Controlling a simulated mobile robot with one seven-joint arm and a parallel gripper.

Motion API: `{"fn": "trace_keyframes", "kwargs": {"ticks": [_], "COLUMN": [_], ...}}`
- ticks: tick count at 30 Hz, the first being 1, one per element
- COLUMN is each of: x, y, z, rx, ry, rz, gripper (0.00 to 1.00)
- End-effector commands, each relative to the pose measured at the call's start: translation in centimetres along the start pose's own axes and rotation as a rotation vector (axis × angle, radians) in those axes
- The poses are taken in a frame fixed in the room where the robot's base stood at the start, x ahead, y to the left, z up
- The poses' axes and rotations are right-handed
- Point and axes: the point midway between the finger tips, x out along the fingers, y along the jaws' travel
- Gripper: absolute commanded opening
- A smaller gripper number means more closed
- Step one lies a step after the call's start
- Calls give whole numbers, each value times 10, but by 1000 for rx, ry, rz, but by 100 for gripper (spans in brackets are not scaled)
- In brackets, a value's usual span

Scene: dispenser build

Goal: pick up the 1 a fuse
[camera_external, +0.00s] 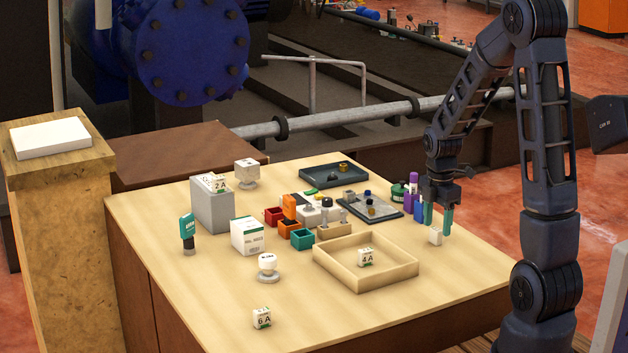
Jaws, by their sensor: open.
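A small white block (435,237) lies on the table (400,308) near its right side; its label cannot be read, so I cannot tell whether it is the 1 A fuse. My gripper (439,226) points down with its green fingers apart, just above or around this block. I cannot tell if a finger touches it. Similar white blocks carry readable marks: a 4 A block (365,257) in the wooden tray (335,275), a 6 A block (262,318) at the front left, and a 2 A block (216,184) on the grey box (212,210).
Left of my gripper stand purple and blue bottles (413,187) and a dark tray (372,208) with small parts. Red, orange and teal bins (301,238) fill the middle. A white carton (247,237) stands left of them. The front right of the table is bare.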

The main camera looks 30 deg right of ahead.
Motion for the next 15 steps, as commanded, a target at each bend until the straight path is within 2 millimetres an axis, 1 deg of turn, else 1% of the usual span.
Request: {"fn": "trace_keyframes", "kwargs": {"ticks": [3,6,9,15], "x": [15,23,27,27], "y": [1,1,1,2], "z": [-1,-1,0,0], "rx": [1,1,1,1], "ry": [1,0,0,0], "rz": [-2,-1,1,2], "gripper": [56,56,56,56]}}
